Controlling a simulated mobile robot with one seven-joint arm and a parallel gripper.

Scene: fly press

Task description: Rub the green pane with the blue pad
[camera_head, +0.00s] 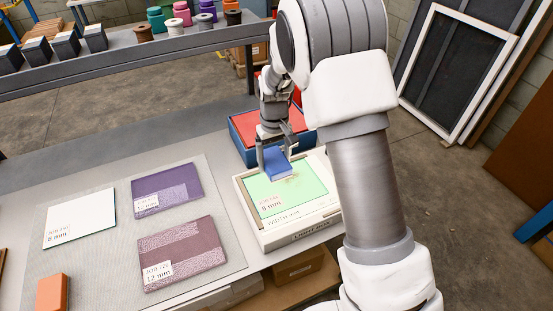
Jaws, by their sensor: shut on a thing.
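The green pane (296,194) lies flat in a white light box frame (285,238) at the right end of the table. A white label sits at its left front, and a faint brownish smudge shows near the blue pad. My gripper (275,160) points down over the pane's far part. It is shut on the blue pad (276,167), which is at or just above the pane; I cannot tell whether they touch. My arm stands close on the right and covers the light box's right edge.
A purple pane (166,190), a maroon textured pane (183,253) and a white pane (80,219) lie on the grey mat left of the box. An orange block (52,292) is front left. A blue bin with red contents (246,138) stands behind the light box.

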